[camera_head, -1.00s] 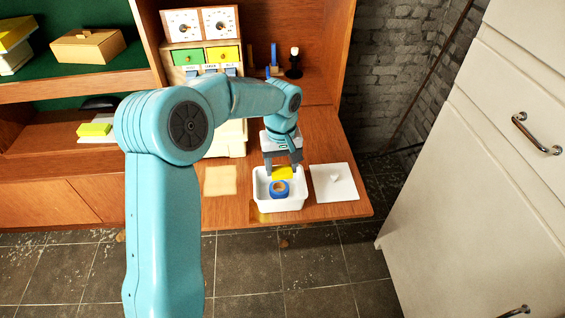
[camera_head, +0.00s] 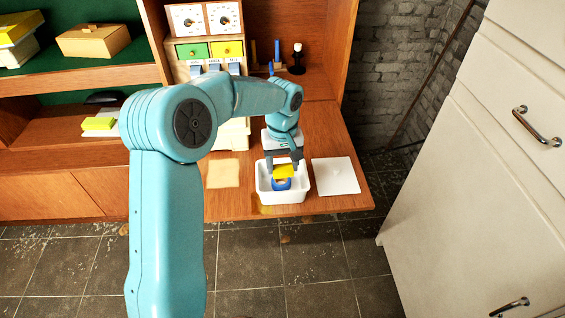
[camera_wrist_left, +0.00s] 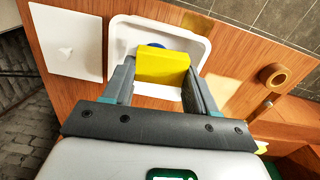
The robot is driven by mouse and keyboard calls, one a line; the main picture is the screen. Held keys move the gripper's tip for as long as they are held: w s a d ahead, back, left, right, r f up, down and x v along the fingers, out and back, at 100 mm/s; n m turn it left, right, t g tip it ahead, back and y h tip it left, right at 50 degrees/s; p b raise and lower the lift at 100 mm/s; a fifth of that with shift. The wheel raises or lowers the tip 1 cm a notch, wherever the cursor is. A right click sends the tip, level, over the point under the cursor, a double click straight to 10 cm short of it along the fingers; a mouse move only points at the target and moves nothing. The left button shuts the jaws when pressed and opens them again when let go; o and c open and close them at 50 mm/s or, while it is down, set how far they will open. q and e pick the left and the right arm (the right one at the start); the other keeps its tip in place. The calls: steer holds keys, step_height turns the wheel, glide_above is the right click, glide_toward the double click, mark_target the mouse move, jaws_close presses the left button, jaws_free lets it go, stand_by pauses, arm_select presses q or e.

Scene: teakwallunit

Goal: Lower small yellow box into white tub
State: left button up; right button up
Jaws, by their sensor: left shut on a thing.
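My left gripper (camera_head: 284,168) is shut on the small yellow box (camera_head: 284,173), with one finger on each side of it. The white tub (camera_head: 284,198) stands on the wooden shelf, and the box is over its opening, low near the rim. I cannot tell whether the box touches anything below. A blue ring (camera_head: 281,185) lies in the tub, partly covered by the box. In the left wrist view the yellow box (camera_wrist_left: 162,67) sits between the fingers, in front of the tub (camera_wrist_left: 165,21), with a bit of blue showing behind it. My right gripper is not in view.
A white lid (camera_head: 336,176) with a knob lies right of the tub. A pale square (camera_head: 222,174) is to its left. The wrist view shows a brown roll (camera_wrist_left: 274,77) on the wood. A white drawer unit (camera_head: 470,170) is at right.

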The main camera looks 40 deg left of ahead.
mark_target(282, 167)
arm_select(q)
steer(key=shift+f, duration=0.1)
steer(key=shift+f+b, duration=2.5)
steer(key=shift+f, duration=0.9)
steer(key=o, duration=1.1)
step_height(282, 167, up, 16)
steer(key=p, duration=0.3)
steer(key=shift+r, duration=0.15)
